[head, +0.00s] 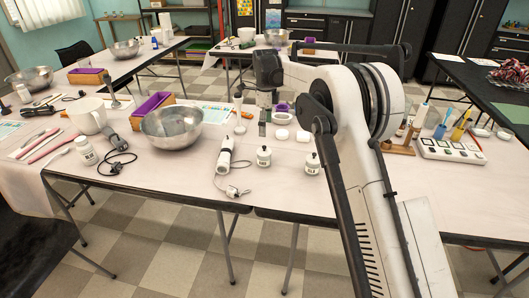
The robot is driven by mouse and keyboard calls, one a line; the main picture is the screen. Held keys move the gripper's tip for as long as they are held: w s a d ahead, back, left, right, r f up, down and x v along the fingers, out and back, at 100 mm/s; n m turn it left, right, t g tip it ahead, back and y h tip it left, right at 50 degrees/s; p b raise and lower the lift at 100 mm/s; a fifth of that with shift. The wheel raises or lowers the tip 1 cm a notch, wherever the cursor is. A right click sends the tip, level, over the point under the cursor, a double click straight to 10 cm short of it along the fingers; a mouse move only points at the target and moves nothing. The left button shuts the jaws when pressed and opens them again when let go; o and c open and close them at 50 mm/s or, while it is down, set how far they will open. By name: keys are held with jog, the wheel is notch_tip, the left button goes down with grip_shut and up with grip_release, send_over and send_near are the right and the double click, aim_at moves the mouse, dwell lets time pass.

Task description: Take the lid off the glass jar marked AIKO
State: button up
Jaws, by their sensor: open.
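My gripper (264,127) hangs pointing down over the middle of the table, behind the steel bowl's right side; it is open, and nothing shows between its fingers. Two small pale jars with dark tops and label lettering, a left one (264,157) and a right one (312,164), stand upright near the front edge, in front of the gripper and apart from it. A white lidded jar with a label (86,151) stands at the far left. The labels are too small to read surely, so I cannot tell which jar is marked AIKO. A narrow clear container (239,113) stands left of the gripper.
White dishes (303,136) lie right of the gripper. My arm covers the table's right middle.

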aim_at(264, 146)
notch_tip(264, 146, down, 6)
jog(key=shift+f, duration=0.1)
jog(key=shift+w+a+f+b, duration=0.15)
jog(key=shift+f, duration=1.15)
jog(key=shift+w+a+f+b, duration=0.1)
jog(key=shift+f+b, duration=0.05)
jog(key=shift+f, duration=1.1)
jog(key=c, duration=0.9)
